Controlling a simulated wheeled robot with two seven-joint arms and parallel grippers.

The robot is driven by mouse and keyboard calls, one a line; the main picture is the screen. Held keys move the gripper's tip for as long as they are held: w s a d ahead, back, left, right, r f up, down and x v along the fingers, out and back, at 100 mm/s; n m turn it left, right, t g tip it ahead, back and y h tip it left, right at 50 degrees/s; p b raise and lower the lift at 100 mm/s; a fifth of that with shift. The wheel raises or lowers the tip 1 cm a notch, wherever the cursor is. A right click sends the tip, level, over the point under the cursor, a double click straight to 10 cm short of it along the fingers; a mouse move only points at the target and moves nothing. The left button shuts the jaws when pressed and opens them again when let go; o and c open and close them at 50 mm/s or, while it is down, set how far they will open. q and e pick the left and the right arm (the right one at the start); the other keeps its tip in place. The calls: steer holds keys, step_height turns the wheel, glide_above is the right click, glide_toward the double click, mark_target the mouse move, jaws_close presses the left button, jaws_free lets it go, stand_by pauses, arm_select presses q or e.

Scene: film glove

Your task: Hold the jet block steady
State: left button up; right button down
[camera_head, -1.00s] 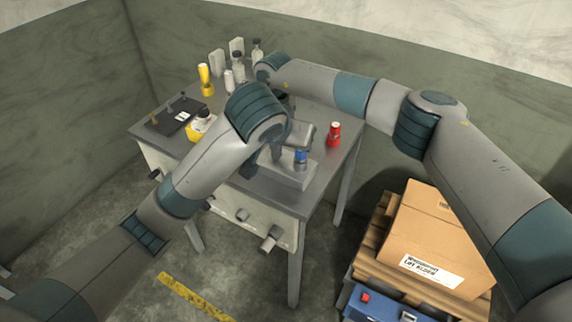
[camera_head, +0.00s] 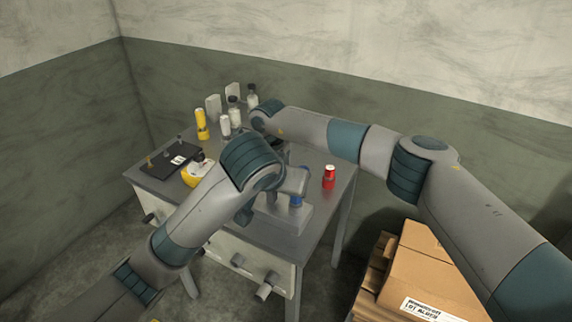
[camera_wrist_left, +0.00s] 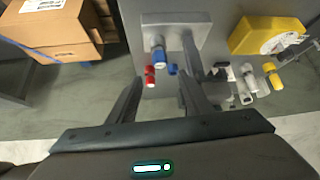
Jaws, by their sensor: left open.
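The likely jet block is a pale grey block with a blue fitting (camera_head: 282,216) at the table's front right. It also shows in the left wrist view (camera_wrist_left: 163,20), with the blue fitting (camera_wrist_left: 158,48) beyond my left fingers. My left gripper (camera_wrist_left: 160,82) is open, its two fingers apart with nothing clearly between them. In the head view my left gripper (camera_head: 293,182) is over the block and covers part of the blue fitting. My right gripper (camera_head: 279,142) is at the table's back, mostly hidden behind my left arm; its jaws cannot be made out.
A red can (camera_head: 329,177) stands right of the block. A yellow round item (camera_head: 194,174), a black tray (camera_head: 168,160), a yellow bottle (camera_head: 201,124) and clear bottles (camera_head: 234,113) stand left and behind. A cardboard box (camera_head: 425,275) is on a pallet at right.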

mark_target(292, 199)
arm_select(q)
steer(key=f+t+h, duration=0.1)
steer(key=f, duration=0.1)
steer(key=w+f+m+t+h, duration=0.1)
steer(key=f+h, duration=0.1)
steer(key=f, duration=0.1)
steer(key=w+f+h, duration=0.1)
steer(key=f+h, duration=0.1)
steer(key=shift+a+f+t, duration=0.15)
steer(key=shift+a+t, duration=0.05)
steer(key=shift+t, duration=0.2)
steer(key=s+a+m+t+h, duration=0.1)
steer(key=s+a+f+t+h, duration=0.1)
steer(key=a, duration=0.1)
steer(key=s+a+f+m+t+h, duration=0.1)
steer(key=s, duration=0.1)
steer(key=shift+a+f+m, duration=0.1)
steer(key=shift+a+m, duration=0.2)
steer(key=shift+s+a+h, duration=0.3)
steer(key=shift+s+h, duration=0.1)
steer(key=shift+s, duration=0.15)
steer(key=shift+w, duration=0.1)
steer(key=shift+x, duration=5.95)
steer(key=shift+r, duration=0.2)
steer(key=c, duration=1.2)
